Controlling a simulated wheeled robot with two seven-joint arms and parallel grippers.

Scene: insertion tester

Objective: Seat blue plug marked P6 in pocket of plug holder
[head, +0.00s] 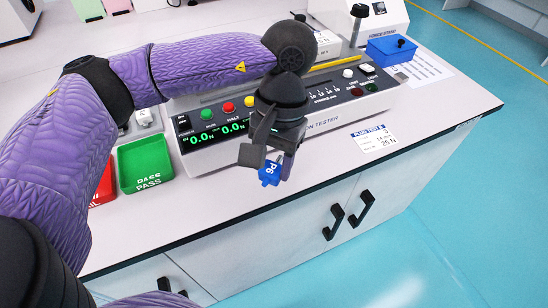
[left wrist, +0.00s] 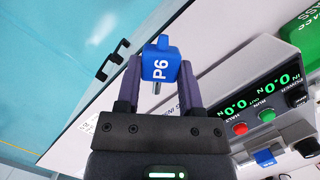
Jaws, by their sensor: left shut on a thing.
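The blue plug marked P6 (head: 269,174) is held in my left gripper (head: 270,158), in front of the tester and near the table's front edge. In the left wrist view the plug (left wrist: 160,63) sits between the two fingers of the left gripper (left wrist: 159,75), with a metal pin showing on the palm side. A blue block with a black knob (head: 391,50) stands at the tester's right end; I cannot tell whether it is the plug holder. No empty pocket is clearly seen. My right gripper is not in view.
The insertion tester (head: 330,118), with lit displays and coloured buttons, stands behind the plug. A green PASS tray (head: 146,164) and a partly hidden red tray (head: 104,187) are at left. A label card (head: 374,138) lies on the right; bare tabletop (head: 420,115) lies beyond it.

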